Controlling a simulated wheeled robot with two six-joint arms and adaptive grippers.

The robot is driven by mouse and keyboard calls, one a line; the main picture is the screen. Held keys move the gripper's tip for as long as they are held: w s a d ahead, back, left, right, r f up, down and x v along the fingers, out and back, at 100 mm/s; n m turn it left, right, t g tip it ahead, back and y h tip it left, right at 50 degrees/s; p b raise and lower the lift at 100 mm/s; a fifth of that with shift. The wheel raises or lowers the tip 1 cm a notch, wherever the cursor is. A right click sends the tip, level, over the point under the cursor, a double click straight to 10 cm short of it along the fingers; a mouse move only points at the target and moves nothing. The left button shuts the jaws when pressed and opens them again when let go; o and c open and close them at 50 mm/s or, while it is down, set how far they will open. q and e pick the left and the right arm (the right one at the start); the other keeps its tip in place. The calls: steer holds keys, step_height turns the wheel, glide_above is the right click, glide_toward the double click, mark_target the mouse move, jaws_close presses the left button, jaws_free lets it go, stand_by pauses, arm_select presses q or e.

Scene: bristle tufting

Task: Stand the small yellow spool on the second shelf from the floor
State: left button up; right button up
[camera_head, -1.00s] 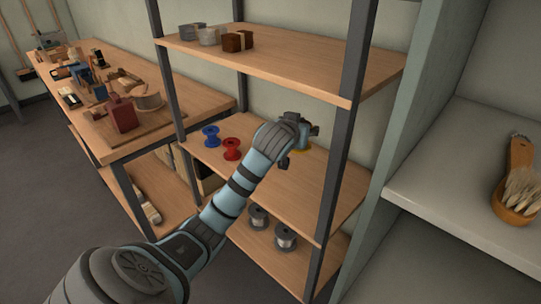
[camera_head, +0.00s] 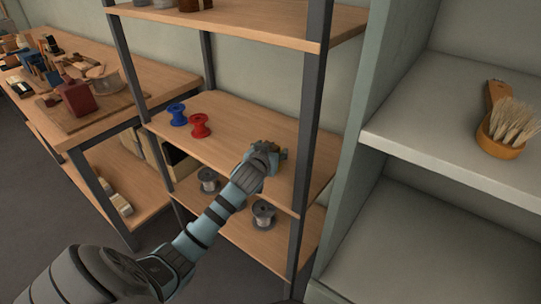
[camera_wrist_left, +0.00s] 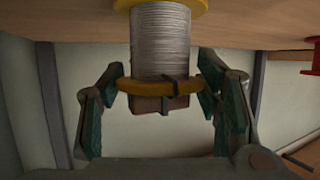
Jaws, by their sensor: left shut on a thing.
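The small yellow spool (camera_wrist_left: 160,45) has yellow flanges and grey wire wound between them. My left gripper (camera_head: 273,152) is shut on it; in the wrist view the fingers stand on either side of its nearer flange. In the head view the gripper is at the front right part of the middle shelf (camera_head: 240,120), and it mostly hides the spool. The far flange shows against wood in the wrist view and is cut by the frame; I cannot tell whether it touches. My right gripper is not in view.
A blue spool (camera_head: 177,113) and a red spool (camera_head: 199,125) stand on the middle shelf, to the left. Grey spools (camera_head: 263,213) stand on the shelf below. A dark post (camera_head: 308,120) rises right of my gripper. A brush (camera_head: 507,125) lies on a grey shelf.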

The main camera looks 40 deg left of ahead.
arm_select(q)
steer(key=o, duration=1.2)
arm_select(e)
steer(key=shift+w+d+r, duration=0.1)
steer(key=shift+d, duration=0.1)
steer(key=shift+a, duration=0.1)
arm_select(q)
steer(key=shift+r, duration=0.15)
steer(key=p+v, duration=0.4)
steer(key=v, duration=0.8)
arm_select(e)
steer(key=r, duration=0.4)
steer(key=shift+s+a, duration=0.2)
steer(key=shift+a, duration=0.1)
arm_select(q)
steer(key=shift+a, duration=0.1)
